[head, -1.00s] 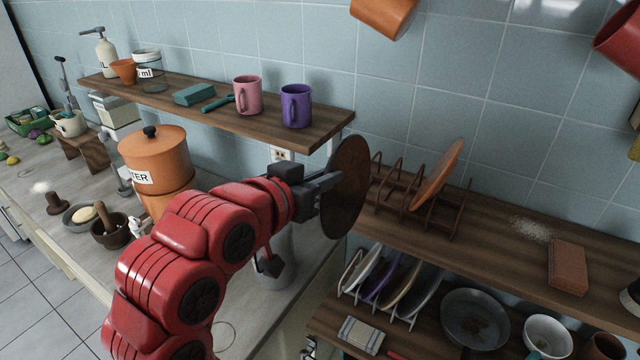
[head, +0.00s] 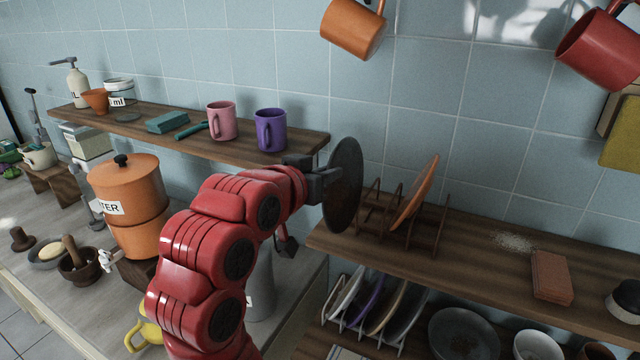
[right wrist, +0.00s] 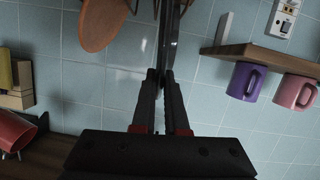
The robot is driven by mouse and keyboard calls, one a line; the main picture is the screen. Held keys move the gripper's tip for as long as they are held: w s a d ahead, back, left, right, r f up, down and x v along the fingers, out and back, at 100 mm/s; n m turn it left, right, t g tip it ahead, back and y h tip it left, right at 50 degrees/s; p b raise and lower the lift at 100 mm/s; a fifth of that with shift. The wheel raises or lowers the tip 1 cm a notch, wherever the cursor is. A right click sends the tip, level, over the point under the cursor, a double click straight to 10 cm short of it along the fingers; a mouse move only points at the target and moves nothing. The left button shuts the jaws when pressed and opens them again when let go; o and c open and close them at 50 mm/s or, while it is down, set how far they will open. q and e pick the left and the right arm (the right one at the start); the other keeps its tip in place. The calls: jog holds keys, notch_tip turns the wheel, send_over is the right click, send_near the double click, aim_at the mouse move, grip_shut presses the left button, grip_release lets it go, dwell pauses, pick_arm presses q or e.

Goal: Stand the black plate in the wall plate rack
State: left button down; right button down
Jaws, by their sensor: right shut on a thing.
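The black plate (head: 346,188) is upright in the head view, its face turned partly to me. My right gripper (head: 326,186) is shut on its left side. In the right wrist view the black plate (right wrist: 171,35) shows nearly edge-on between the fingertips (right wrist: 161,78). The wall plate rack (head: 437,232) stands on the right wooden shelf, just right of the plate. The black plate overlaps the rack's left end in the picture; I cannot tell whether they touch. An orange plate (head: 417,190) leans in the rack's right part. My left gripper is not in view.
A left shelf (head: 300,140) holds pink (head: 222,121) and purple (head: 270,130) mugs close to my right wrist. An orange cup (head: 352,28) hangs above. A brick-like block (head: 551,277) lies farther right on the rack's shelf (head: 480,262). A lower rack holds several plates.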

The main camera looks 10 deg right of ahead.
aim_at(344, 161)
jog(key=shift+r+b+x, duration=0.2)
jog(key=shift+b+x, duration=0.2)
jog(key=shift+x, duration=0.7)
jog(key=shift+r+b+x, duration=0.2)
jog(key=shift+b+x, duration=0.2)
jog(key=shift+x, duration=0.75)
jog(key=shift+r+b+x, duration=0.25)
jog(key=shift+b+x, duration=0.15)
jog(key=shift+x, duration=0.7)
jog(key=shift+w+d+b, duration=0.2)
jog(key=shift+w+d, duration=0.2)
jog(key=shift+w, duration=0.3)
jog(key=shift+w+d+b, duration=0.15)
jog(key=shift+w+d, duration=0.25)
jog(key=shift+w, duration=0.3)
jog(key=c, duration=0.9)
grip_release()
jog(key=shift+o, duration=0.2)
jog(key=shift+f, duration=0.1)
jog(key=shift+s+a, duration=0.1)
